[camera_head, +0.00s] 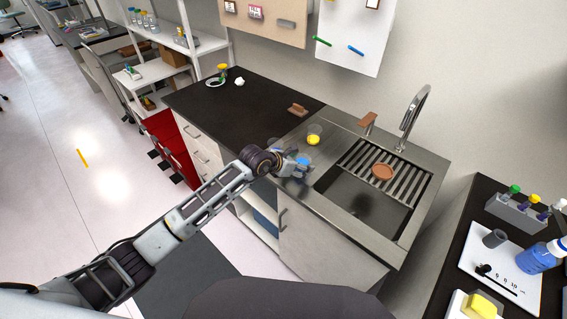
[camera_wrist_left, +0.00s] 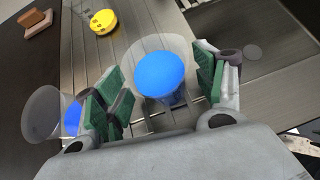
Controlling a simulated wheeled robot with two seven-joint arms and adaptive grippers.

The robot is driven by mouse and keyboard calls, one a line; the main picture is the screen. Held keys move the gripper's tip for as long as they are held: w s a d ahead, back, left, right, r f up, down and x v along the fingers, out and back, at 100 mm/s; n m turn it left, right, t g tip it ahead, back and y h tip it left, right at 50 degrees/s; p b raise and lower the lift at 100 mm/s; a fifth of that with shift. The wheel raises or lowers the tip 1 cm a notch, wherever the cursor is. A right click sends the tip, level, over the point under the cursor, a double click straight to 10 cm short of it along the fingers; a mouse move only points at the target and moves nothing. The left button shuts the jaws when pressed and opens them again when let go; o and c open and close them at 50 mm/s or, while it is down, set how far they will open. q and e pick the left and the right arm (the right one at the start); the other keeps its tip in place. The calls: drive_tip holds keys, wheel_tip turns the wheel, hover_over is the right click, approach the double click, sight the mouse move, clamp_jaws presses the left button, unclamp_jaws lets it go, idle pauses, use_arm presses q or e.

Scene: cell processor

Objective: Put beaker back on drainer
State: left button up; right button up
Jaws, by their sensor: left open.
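My left gripper (camera_head: 301,165) is open above the steel counter left of the sink. In the left wrist view, a clear beaker with blue contents (camera_wrist_left: 160,76) stands between its green-padded fingers (camera_wrist_left: 155,95); I cannot tell whether they touch it. A second clear beaker with blue (camera_wrist_left: 42,112) is just outside the left finger. A clear beaker with yellow contents (camera_head: 314,136) stands behind the gripper; it also shows at the top of the left wrist view (camera_wrist_left: 102,21). The slatted drainer (camera_head: 408,184) lies over the back of the sink with a round terracotta-coloured dish (camera_head: 382,172) on it.
The sink basin (camera_head: 362,208) opens in front of the drainer, with a tall faucet (camera_head: 412,112) behind. A brown block (camera_head: 298,110) sits on the dark counter at the left. A right-hand bench holds a blue bottle (camera_head: 540,257) and a tube rack (camera_head: 515,212).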

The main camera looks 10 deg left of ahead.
use_arm(q)
drive_tip(key=b+v, duration=0.1)
drive_tip(key=v, duration=1)
drive_tip(key=shift+s, duration=0.2)
